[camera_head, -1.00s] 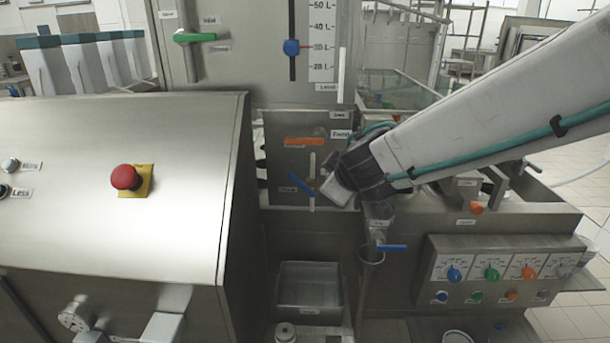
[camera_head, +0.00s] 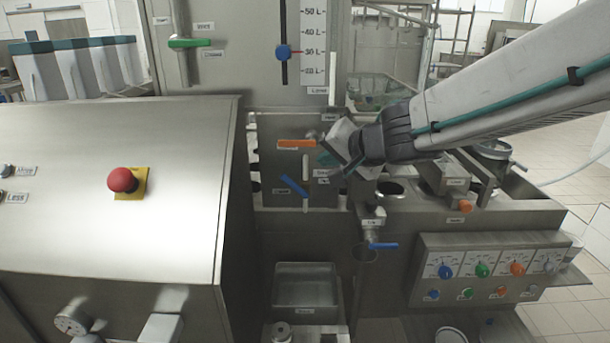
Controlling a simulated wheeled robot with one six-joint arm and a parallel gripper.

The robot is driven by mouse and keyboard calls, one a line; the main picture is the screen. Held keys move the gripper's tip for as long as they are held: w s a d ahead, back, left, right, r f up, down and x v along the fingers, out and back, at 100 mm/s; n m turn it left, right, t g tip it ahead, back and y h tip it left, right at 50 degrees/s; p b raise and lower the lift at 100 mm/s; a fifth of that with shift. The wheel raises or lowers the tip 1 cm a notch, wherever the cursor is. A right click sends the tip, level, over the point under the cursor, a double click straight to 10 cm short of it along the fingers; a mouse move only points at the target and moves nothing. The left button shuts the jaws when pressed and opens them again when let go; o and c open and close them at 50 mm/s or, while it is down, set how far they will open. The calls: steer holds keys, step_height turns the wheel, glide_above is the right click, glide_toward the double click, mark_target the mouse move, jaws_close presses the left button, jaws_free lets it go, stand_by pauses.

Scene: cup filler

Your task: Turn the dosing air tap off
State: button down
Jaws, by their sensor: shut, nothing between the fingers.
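A recessed steel panel in the middle carries a horizontal orange tap handle (camera_head: 296,143) and, below it, a blue tap handle (camera_head: 294,186) tilted down to the right. Another blue handle (camera_head: 384,246) lies horizontal on a pipe lower right. A green handle (camera_head: 190,43) lies horizontal on the upper panel. The labels are too small for me to tell which is the dosing air tap. My gripper (camera_head: 333,146) is shut and empty, just right of the orange handle. It hides the panel's right part; I cannot tell whether it touches anything.
A sloped steel housing with a red emergency button (camera_head: 123,180) fills the left. A control box with coloured knobs (camera_head: 482,270) stands lower right. A steel bin (camera_head: 305,292) sits low in the middle. A blue slider knob (camera_head: 283,52) is on the level scale above.

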mark_target(295, 186)
steer(key=w+a+f, duration=0.4)
steer(key=a+f, duration=0.1)
steer(key=f, duration=0.1)
steer(key=shift+w+a, duration=0.2)
steer(key=shift+a, duration=0.15)
